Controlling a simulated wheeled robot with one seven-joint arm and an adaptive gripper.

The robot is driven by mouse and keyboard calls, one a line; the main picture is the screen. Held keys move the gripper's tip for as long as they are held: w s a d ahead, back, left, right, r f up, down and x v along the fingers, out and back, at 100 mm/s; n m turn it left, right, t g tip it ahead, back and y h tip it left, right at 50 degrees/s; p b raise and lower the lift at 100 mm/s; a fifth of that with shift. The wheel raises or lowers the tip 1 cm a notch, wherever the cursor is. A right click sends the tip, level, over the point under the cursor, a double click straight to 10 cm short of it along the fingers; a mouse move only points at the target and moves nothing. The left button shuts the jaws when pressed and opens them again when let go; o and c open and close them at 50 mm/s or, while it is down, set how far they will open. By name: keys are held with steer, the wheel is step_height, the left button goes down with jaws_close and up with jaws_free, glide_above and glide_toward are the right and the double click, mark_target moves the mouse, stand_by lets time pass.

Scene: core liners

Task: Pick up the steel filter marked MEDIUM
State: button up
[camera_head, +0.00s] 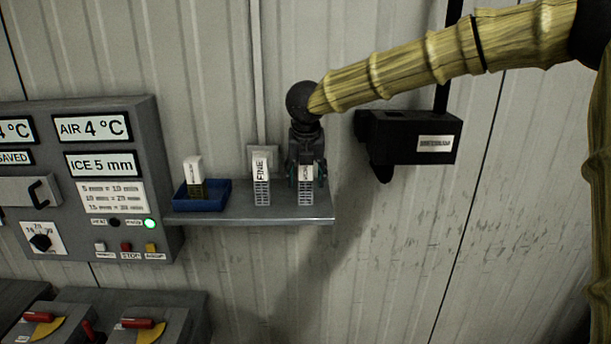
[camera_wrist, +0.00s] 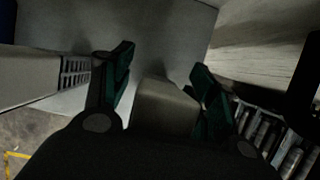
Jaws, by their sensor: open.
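A steel filter (camera_head: 305,198) with a white label and a slotted lower part stands upright at the right end of the shelf. Its label is partly covered by my gripper, so I cannot read it in full. My gripper (camera_head: 307,181) points down over this filter, its fingers on either side. In the wrist view the filter's pale top (camera_wrist: 165,106) sits between the two open green-padded fingers (camera_wrist: 163,68), with a gap visible at the left. A second similar filter marked FINE (camera_head: 261,178) stands just left; it also shows in the wrist view (camera_wrist: 30,78).
The narrow grey shelf (camera_head: 235,217) also holds a blue tray (camera_head: 216,196) with a white-topped, dark green item (camera_head: 195,178). A black wall box (camera_head: 410,136) is close right of my gripper. A control panel (camera_head: 90,180) stands left.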

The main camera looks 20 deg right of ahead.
steer(key=shift+s, duration=0.1)
steer(key=c, duration=1.2)
steer(key=shift+o, duration=0.2)
steer(key=shift+r, duration=0.1)
